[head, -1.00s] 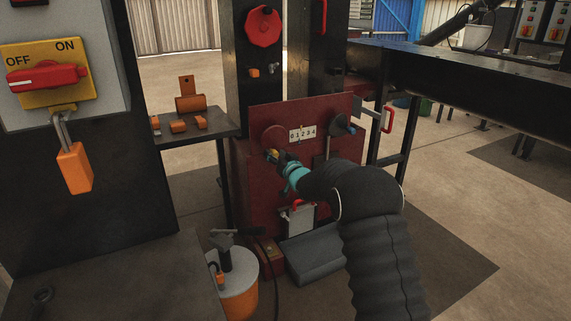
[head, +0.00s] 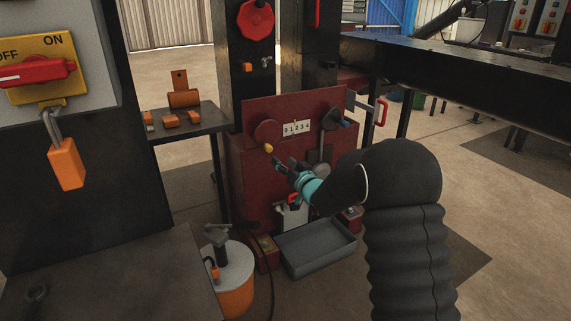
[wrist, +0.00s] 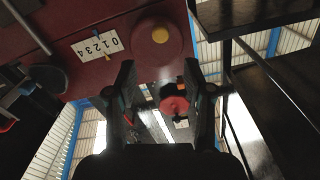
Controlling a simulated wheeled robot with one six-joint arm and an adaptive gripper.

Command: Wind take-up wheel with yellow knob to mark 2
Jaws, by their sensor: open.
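The dark red take-up wheel (head: 267,132) is on the left of the red press panel (head: 322,108). Its yellow knob (head: 268,148) sits at the wheel's lower edge. The white scale plate (head: 297,128) with 0 1 2 3 4 is right of the wheel; which mark is indicated is too small to tell. My gripper (head: 283,163) is open and empty, just below and right of the knob, apart from it. In the wrist view the wheel (wrist: 141,47), knob (wrist: 160,34) and scale plate (wrist: 88,47) lie beyond the open fingers (wrist: 158,78).
A dark crank (head: 333,120) is on the panel's right side. A grey bin (head: 320,250) stands on the floor below. A side table (head: 190,127) with orange blocks is left of the press. A white-topped orange drum (head: 237,292) stands in front.

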